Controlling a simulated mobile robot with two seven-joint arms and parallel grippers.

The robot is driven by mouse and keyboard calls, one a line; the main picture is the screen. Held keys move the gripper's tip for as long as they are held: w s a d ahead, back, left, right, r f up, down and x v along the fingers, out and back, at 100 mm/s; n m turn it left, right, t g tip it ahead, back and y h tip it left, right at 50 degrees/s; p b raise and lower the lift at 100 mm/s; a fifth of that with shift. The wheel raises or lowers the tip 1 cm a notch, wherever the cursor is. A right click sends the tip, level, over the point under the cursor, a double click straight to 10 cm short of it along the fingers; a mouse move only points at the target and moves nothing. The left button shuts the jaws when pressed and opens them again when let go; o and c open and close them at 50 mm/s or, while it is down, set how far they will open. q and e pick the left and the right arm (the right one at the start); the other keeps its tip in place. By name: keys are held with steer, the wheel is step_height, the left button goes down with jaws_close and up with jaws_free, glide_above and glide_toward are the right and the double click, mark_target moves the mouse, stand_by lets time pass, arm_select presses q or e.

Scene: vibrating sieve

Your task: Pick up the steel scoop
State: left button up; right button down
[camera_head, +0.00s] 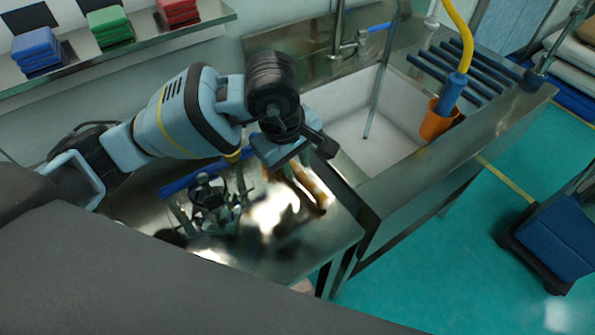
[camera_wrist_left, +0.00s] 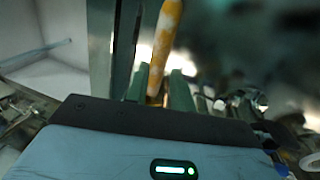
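My left gripper (camera_head: 290,164) hangs over the steel counter (camera_head: 335,235), left of the sink. A mottled orange and white handle-like thing (camera_head: 312,187) lies just below it. In the left wrist view this orange thing (camera_wrist_left: 165,40) runs between the two greenish fingers (camera_wrist_left: 158,88). The fingers stand apart, but I cannot tell whether they grip it. A dark cluster of metal things (camera_head: 210,203) lies on the counter to the left. I cannot make out the steel scoop with certainty; the shiny glare blurs shapes. My right gripper is not in view.
A white sink basin (camera_head: 365,125) lies to the right. An orange cup (camera_head: 438,122) with a blue-and-yellow hose end is at its far right edge, beside blue bars (camera_head: 460,72). A blue rod (camera_head: 185,180) lies behind the metal cluster. Folded cloths (camera_head: 36,50) sit on a shelf.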

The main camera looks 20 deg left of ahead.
mark_target(298, 171)
arm_select(q)
steer(key=shift+w+d+f, duration=0.1)
steer(key=shift+w+f, duration=0.1)
steer(key=shift+f, duration=0.65)
steer(key=shift+w+f, duration=0.25)
steer(key=shift+f, duration=0.55)
steer(key=shift+w+d+f, duration=0.1)
steer(key=shift+w+f, duration=0.1)
steer(key=shift+f, duration=0.65)
steer(key=shift+c, duration=0.3)
steer(key=shift+a, duration=0.1)
jaws_close()
